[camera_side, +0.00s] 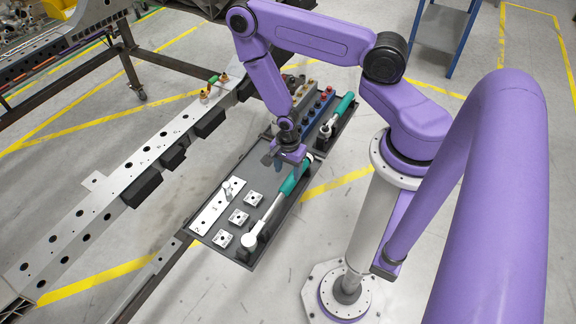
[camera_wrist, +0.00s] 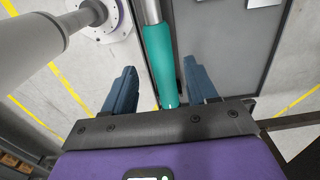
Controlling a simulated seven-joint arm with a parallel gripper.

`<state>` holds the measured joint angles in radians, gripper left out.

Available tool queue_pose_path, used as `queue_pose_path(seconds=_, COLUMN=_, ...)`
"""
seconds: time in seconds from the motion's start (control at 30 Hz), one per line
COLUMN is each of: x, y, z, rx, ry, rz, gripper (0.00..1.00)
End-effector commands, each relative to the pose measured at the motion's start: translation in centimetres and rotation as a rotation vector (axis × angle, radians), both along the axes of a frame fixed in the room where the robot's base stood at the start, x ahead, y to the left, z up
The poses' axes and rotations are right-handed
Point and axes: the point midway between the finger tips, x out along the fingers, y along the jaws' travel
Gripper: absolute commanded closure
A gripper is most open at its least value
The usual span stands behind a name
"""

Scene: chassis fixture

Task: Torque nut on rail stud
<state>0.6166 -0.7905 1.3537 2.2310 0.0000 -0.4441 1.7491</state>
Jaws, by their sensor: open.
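A torque wrench with a teal handle (camera_side: 290,183) and a round metal head (camera_side: 250,241) lies along the right side of the dark tray (camera_side: 258,160). My gripper (camera_side: 283,163) is over the handle's far end. In the wrist view my gripper (camera_wrist: 158,68) is open, its two blue fingers on either side of the teal handle (camera_wrist: 160,55). There is a gap on each side; the height above the handle is hard to judge. The long grey rail (camera_side: 150,152) has a row of holes. Brass-coloured fittings (camera_side: 205,95) stand near its far end. I cannot make out the nut.
A white plate (camera_side: 212,212) and small square plates (camera_side: 239,216) lie in the tray. Black blocks (camera_side: 142,189) line the rail's side.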

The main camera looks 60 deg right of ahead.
Motion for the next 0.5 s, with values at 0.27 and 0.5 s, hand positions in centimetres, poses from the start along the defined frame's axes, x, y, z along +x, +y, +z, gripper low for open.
queue_pose_path(seconds=0.27, x=-0.1, y=0.0, z=-3.6, rx=0.000, ry=0.002, rz=0.001, gripper=0.43)
queue_pose_path(seconds=0.5, x=-0.1, y=0.0, z=-6.5, rx=0.000, ry=0.003, rz=0.002, gripper=0.43)
